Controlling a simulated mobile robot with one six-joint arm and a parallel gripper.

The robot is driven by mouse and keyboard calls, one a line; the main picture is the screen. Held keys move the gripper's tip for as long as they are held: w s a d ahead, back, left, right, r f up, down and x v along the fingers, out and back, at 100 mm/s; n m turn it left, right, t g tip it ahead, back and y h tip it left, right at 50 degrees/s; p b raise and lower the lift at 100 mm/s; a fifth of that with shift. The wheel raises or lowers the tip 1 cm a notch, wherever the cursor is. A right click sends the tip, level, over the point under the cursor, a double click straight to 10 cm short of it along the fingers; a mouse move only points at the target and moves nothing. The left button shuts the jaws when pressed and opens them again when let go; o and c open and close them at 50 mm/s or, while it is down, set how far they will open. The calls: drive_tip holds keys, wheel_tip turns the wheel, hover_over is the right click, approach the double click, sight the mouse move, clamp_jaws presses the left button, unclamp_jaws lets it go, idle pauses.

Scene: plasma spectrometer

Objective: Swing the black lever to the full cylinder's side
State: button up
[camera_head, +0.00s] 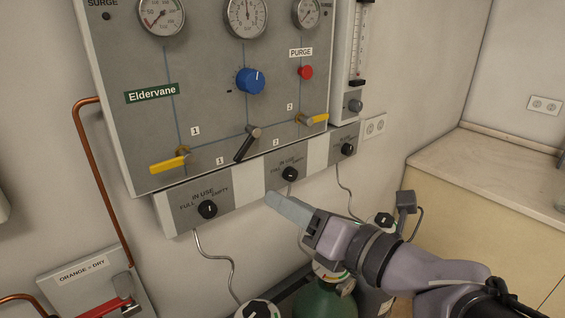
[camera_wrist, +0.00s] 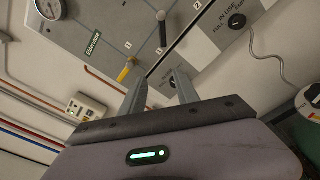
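The black lever (camera_head: 246,144) is at the bottom middle of the grey Eldervane panel (camera_head: 215,120). Its handle slants down and left from its pivot, toward the lower "1" mark; a "2" mark is to its right. It also shows at the top of the wrist view (camera_wrist: 162,32). The left gauge (camera_head: 162,14) has its needle low on the left; the right gauge (camera_head: 307,12) is too small to read surely. My gripper (camera_head: 277,201) is below and right of the lever, apart from it. In the wrist view, its fingers (camera_wrist: 161,76) are spread with nothing between them.
Yellow levers stand at valve 1 (camera_head: 169,164) and valve 2 (camera_head: 317,119). A blue knob (camera_head: 250,81) and red purge button (camera_head: 306,72) are above. Black selector knobs (camera_head: 207,209) sit on the strip below. A green cylinder (camera_head: 325,300) stands beneath my arm. A counter (camera_head: 500,160) is at right.

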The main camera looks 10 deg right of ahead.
drive_tip(key=w+d+r+m+t+h+p, duration=0.1)
drive_tip(key=w+d+r+m+p, duration=0.1)
drive_tip(key=m, duration=0.1)
drive_tip(key=p, duration=0.9)
approach(242, 155)
drive_tip(key=shift+n, duration=0.4)
drive_tip(key=b+x, duration=0.1)
drive_tip(key=x, duration=0.7)
drive_tip(key=shift+a+f, duration=0.1)
drive_tip(key=shift+w+a, duration=0.2)
drive_tip(key=shift+w, duration=0.2)
clamp_jaws()
